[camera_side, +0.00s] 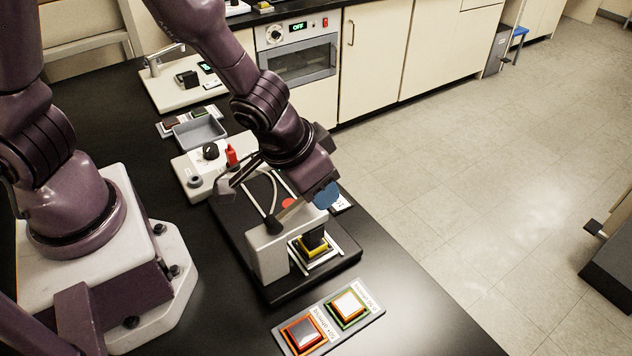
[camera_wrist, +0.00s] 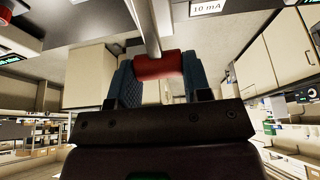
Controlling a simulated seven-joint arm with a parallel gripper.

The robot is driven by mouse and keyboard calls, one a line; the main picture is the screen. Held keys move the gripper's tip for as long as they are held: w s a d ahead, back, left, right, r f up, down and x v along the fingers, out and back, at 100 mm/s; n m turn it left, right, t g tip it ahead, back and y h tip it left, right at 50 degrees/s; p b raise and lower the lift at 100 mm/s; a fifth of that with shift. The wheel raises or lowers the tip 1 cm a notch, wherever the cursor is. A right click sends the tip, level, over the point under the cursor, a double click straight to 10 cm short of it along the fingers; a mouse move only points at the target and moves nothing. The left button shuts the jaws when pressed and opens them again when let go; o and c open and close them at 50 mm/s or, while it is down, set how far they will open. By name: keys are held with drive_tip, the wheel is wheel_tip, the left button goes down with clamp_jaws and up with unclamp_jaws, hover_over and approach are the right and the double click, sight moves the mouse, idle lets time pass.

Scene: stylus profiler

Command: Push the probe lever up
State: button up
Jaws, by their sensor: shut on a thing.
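The stylus profiler has a light grey bridge (camera_side: 268,252) on a black base (camera_side: 318,278). A black block (camera_side: 314,237) sits over a yellow-edged stage beneath the bridge. My gripper (camera_side: 308,197) is low over the top of the bridge, with a blue fingertip showing at its right. A red knob (camera_side: 288,203) shows beside the fingers. In the wrist view, my gripper (camera_wrist: 157,78) is shut on the red grip of the probe lever (camera_wrist: 158,65), between two blue pads. The lever's metal rod (camera_wrist: 143,27) runs up from the grip. The lever's far end is hidden in the side view.
A panel with two square buttons (camera_side: 330,318) lies in front. A grey tray (camera_side: 200,133) is farther back. The black bench is clear at the front right.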

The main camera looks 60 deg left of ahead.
sight(283, 213)
idle(0.3)
drive_tip(key=o, duration=1.3)
drive_tip(key=shift+r, duration=0.1)
drive_tip(key=v, duration=1.3)
